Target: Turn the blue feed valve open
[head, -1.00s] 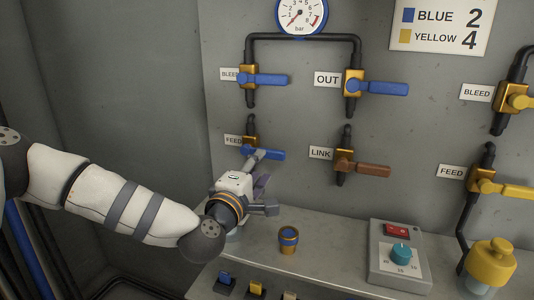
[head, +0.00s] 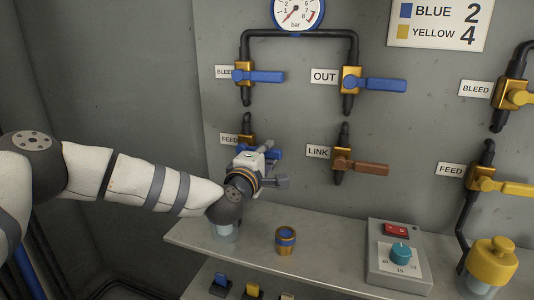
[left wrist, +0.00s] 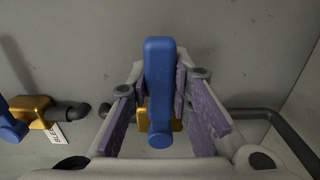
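The blue feed valve (head: 273,153) is below the blue bleed valve on the wall panel, and my left gripper partly covers it in the head view. In the left wrist view its blue handle (left wrist: 160,85) lies between the two finger pads, with a visible gap on at least the left side. Its brass body (left wrist: 175,125) shows behind the handle. My left gripper (head: 270,154) is open around the handle; it also shows in the left wrist view (left wrist: 162,100). I cannot tell whether a pad touches it. My right gripper is not in view.
Above are the blue bleed valve (head: 258,76) and blue out valve (head: 380,84). The brown link valve (head: 358,167) is to the right. A shelf (head: 335,255) below bears a small blue-and-brass part (head: 285,240), a control box (head: 398,257) and a yellow-topped container (head: 492,262).

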